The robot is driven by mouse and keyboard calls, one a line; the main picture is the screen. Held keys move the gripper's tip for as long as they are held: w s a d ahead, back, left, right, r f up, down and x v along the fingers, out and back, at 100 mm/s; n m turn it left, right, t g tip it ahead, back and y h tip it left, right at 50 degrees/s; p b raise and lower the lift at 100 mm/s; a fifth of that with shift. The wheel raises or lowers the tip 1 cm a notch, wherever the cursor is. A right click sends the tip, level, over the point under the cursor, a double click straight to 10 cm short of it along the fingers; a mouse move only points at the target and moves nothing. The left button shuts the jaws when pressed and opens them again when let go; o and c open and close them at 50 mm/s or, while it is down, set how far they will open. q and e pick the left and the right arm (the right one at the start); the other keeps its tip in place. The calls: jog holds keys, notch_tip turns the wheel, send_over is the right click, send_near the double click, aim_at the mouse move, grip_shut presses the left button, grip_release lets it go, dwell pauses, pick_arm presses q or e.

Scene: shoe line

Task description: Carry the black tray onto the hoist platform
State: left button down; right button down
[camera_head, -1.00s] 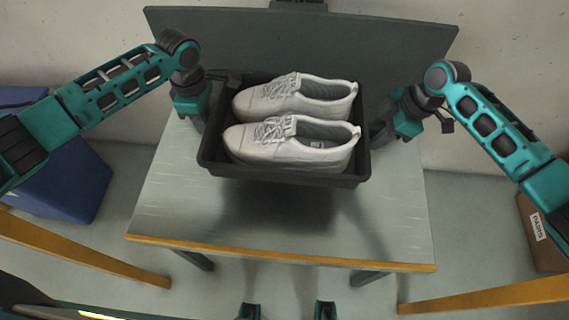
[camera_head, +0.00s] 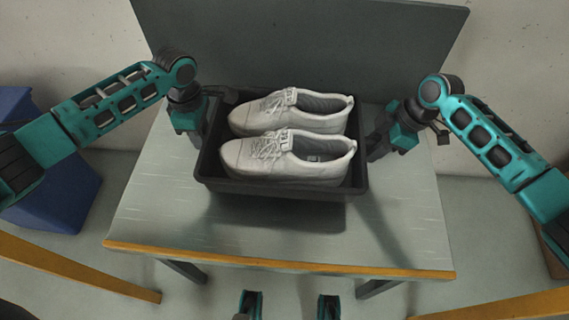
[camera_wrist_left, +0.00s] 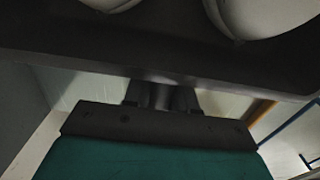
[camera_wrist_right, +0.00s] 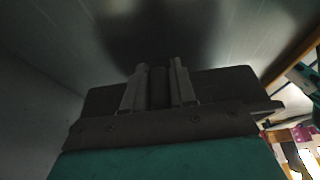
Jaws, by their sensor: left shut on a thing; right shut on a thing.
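The black tray (camera_head: 280,190) is level and carries two pale grey shoes, a rear one (camera_head: 318,120) and a front one (camera_head: 250,160). My left gripper (camera_head: 222,95) is shut on the tray's left side; the left wrist view shows its fingers (camera_wrist_left: 160,95) below the dark tray wall (camera_wrist_left: 150,50). My right gripper (camera_head: 374,150) is shut on the tray's right side; its fingers (camera_wrist_right: 158,85) close around a dark part. The tray is above a grey metal surface (camera_head: 170,215) and casts a shadow on it. I cannot tell if this surface is the hoist platform.
The surface has an orange front edge (camera_head: 280,266) and a dark upright panel (camera_head: 300,40) at its back. A blue bin (camera_head: 50,190) stands on the floor at the left. Yellow-orange beams (camera_head: 80,270) flank the front. The surface in front of the tray is clear.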

pick_arm(q)
jog(key=shift+f, duration=0.1)
pick_arm(e)
jog(key=shift+f, duration=0.1)
